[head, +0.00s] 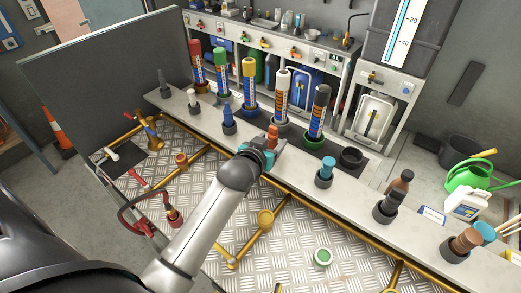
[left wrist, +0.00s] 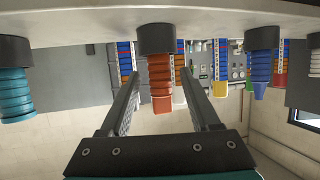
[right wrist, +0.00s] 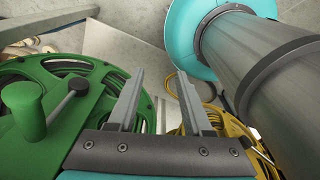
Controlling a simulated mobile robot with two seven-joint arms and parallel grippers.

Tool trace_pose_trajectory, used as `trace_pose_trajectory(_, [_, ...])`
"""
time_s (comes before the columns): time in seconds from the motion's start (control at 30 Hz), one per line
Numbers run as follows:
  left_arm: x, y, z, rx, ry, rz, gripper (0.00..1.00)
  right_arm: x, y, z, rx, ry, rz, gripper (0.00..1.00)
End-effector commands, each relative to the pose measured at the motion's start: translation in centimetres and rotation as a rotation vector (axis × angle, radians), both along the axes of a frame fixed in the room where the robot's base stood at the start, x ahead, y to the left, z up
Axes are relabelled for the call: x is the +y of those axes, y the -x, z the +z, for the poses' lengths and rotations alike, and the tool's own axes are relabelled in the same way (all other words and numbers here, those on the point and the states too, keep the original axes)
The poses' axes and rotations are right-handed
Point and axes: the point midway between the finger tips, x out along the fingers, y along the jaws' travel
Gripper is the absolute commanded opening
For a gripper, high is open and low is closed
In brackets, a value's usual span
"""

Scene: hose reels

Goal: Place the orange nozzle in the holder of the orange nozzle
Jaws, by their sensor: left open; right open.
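The orange nozzle (head: 272,132) shows just beyond my left gripper (head: 264,150) on the grey ledge. In the left wrist view, which appears upside down, the orange nozzle (left wrist: 161,78) sits with one end in a dark round holder (left wrist: 156,38). The open fingers of my left gripper (left wrist: 164,85) stand on either side of it, with gaps between. In the head view my gripper hides the holder. My right gripper (right wrist: 165,88) is open and empty, near a green hose reel (right wrist: 65,105).
On the ledge, a blue nozzle (head: 228,115) and a teal nozzle (head: 326,168) stand in holders on either side. Several tall coloured tubes, such as the white one (head: 282,93), stand behind. A yellow hose reel (right wrist: 215,130) and my own arm are near my right gripper.

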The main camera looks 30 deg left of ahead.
Motion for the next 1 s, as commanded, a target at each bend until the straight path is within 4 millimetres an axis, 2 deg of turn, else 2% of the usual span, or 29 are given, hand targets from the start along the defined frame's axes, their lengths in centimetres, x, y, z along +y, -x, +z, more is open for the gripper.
trace_pose_trajectory(0.5, [-0.9, 7.5, 3.1, 0.001, 0.0, 0.001, 0.63, 0.0, 0.0, 0.7, 0.0, 0.001, 0.0, 0.5])
trace_pose_trajectory(0.73, [-1.1, 9.0, 3.8, 0.0, 0.0, 0.001, 0.63, 0.0, 0.0, 0.8, 0.0, 0.001, 0.0, 0.5])
trace_pose_trajectory(1.0, [-1.1, 9.2, 3.9, 0.0, 0.0, 0.001, 0.63, 0.0, 0.0, 0.8, 0.0, 0.001, 0.0, 0.5])
